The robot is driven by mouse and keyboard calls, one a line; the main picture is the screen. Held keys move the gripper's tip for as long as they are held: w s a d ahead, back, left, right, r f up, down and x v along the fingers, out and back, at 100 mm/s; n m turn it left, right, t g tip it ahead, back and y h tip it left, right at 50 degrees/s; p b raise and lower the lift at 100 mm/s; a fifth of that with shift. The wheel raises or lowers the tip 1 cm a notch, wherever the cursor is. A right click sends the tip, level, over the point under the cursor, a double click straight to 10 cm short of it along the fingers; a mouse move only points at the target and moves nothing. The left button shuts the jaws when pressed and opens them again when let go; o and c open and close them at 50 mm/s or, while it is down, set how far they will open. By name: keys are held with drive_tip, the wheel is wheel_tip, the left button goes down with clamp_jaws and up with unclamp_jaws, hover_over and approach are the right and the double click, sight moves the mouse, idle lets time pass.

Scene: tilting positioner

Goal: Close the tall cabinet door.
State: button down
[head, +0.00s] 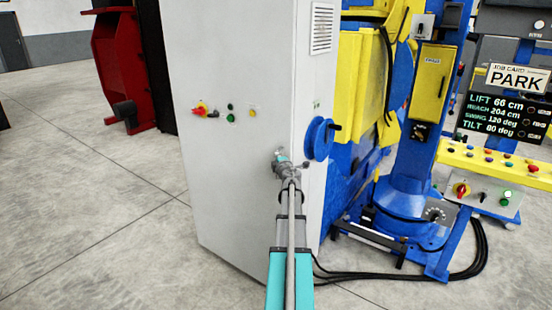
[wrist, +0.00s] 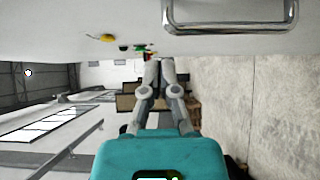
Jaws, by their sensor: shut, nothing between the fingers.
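The tall cabinet (head: 309,95) is pale grey, with a vent on its narrow right face. Its broad front panel, which looks like the door (head: 235,75), carries a red-and-yellow switch and small buttons. I cannot tell how far the door stands open. In the wrist view the pale panel (wrist: 60,20) fills the top, with a metal bar handle (wrist: 232,30) at upper right. My gripper (head: 280,157) is at the panel's right edge, at mid height. In the wrist view my gripper (wrist: 160,58) is shut and empty, close beside the panel; contact is unclear. The handle is not visible in the head view.
A blue handwheel (head: 320,138) sticks out right of my gripper. The blue and yellow positioner (head: 405,160) and a control panel (head: 490,175) stand further right. Black cables (head: 400,275) lie on the floor. The floor left of the cabinet is clear.

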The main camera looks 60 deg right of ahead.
drive_tip(key=shift+a, duration=0.2)
drive_tip(key=s, duration=0.9)
drive_tip(key=shift+s+a, duration=0.2)
drive_tip(key=shift+a, duration=0.1)
drive_tip(key=shift+w, duration=0.1)
idle(0.8)
